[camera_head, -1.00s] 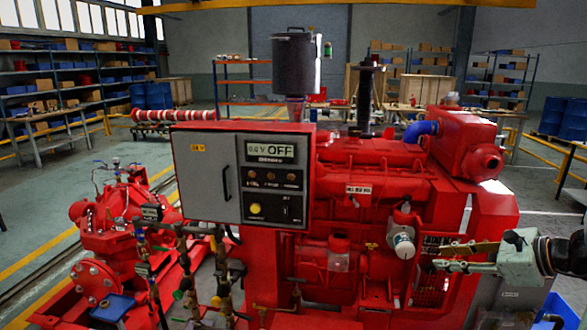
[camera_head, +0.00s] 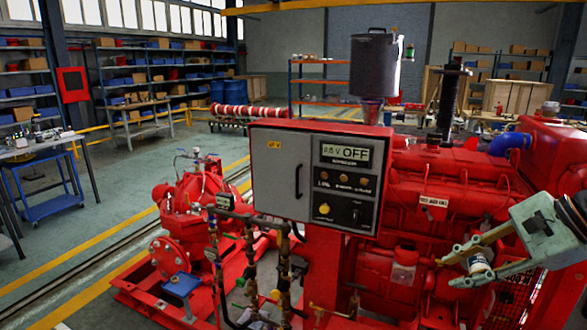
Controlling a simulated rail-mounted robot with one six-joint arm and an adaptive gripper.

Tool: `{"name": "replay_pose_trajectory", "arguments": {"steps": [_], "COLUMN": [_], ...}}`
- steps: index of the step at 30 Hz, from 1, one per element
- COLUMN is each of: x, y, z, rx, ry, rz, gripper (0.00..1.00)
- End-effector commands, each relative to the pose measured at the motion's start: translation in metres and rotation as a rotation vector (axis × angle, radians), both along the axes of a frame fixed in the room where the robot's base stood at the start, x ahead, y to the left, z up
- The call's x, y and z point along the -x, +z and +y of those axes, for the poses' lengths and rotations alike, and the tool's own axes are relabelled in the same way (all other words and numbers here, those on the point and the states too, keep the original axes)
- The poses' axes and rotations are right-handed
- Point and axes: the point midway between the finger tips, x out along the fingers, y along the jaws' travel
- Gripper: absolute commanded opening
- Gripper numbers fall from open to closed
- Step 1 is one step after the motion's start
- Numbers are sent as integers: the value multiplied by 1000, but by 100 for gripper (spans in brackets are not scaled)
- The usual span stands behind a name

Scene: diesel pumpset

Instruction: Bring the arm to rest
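My gripper (camera_head: 445,272) is at the right edge of the head view, in front of the red diesel engine (camera_head: 400,225). Its two fingers point left and slightly down, with a visible gap between them. A white cylindrical filter on the engine (camera_head: 479,264) shows between the fingers in the picture. I cannot tell whether the fingers touch it. I see nothing held. My wrist runs off the right edge, and the rest of the arm is out of view.
The grey control box (camera_head: 285,180), its display reading OFF, stands left of my gripper. The red pump (camera_head: 190,215) and upright pipes with valves are further left. A dark canister (camera_head: 375,65) rises behind the box. Open floor (camera_head: 60,270) lies at the left, with shelves behind.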

Motion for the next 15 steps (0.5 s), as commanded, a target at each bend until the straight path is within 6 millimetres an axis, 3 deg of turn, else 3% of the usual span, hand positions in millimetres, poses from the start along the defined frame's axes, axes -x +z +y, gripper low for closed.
{"name": "replay_pose_trajectory", "arguments": {"steps": [6, 15], "x": [13, 34], "y": [18, 40], "z": [39, 81], "rx": [110, 269], "ry": [155, 356], "rz": [-5, -24], "gripper": [25, 25]}}
